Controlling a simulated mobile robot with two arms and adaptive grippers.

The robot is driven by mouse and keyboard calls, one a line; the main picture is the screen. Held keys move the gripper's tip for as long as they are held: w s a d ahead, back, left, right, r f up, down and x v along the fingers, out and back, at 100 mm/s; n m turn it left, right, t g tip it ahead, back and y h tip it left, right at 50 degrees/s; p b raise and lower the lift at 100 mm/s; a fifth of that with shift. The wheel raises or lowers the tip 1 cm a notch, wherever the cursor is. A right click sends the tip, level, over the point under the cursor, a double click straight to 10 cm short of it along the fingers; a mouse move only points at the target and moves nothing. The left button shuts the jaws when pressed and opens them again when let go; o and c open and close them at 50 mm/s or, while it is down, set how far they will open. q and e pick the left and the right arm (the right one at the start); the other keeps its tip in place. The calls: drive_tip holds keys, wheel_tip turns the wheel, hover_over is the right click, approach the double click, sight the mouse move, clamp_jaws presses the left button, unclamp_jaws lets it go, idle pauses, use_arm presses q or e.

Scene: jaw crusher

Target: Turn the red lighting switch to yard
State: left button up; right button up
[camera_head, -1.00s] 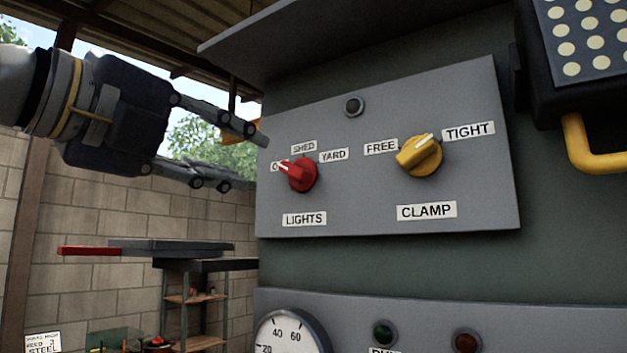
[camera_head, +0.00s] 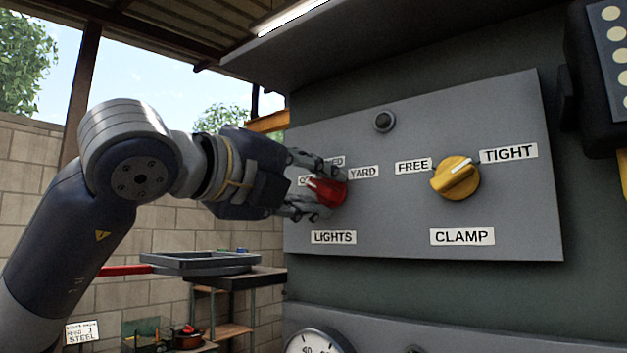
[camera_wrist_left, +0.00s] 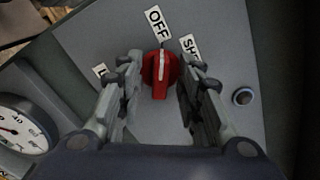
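The red lighting switch (camera_head: 330,192) is on the grey panel above the LIGHTS label, partly hidden by my left gripper in the head view. In the left wrist view the red switch (camera_wrist_left: 158,75) shows whole, its white mark towards the OFF label (camera_wrist_left: 157,22). The YARD label (camera_head: 364,172) is at the switch's upper right; the SHED label is partly covered. My left gripper (camera_head: 312,185) is open, with one finger on each side of the switch. In the left wrist view the gripper (camera_wrist_left: 160,62) shows narrow gaps beside the knob; contact is unclear. My right gripper is out of view.
The yellow clamp switch (camera_head: 456,178) is to the right on the same panel (camera_head: 400,215), its mark towards TIGHT. A small dark round fitting (camera_head: 384,122) sits above. A gauge (camera_head: 318,342) is below. A dark tray (camera_head: 200,262) is at the left.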

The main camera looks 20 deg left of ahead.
use_arm(q)
drive_tip(key=shift+w, duration=0.1)
clamp_jaws()
drive_tip(key=shift+f, duration=0.1)
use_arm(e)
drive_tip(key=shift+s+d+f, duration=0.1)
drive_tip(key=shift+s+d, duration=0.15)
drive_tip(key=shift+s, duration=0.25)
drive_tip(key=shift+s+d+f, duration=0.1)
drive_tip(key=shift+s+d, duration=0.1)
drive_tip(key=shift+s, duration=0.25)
use_arm(q)
drive_tip(key=shift+d, duration=0.1)
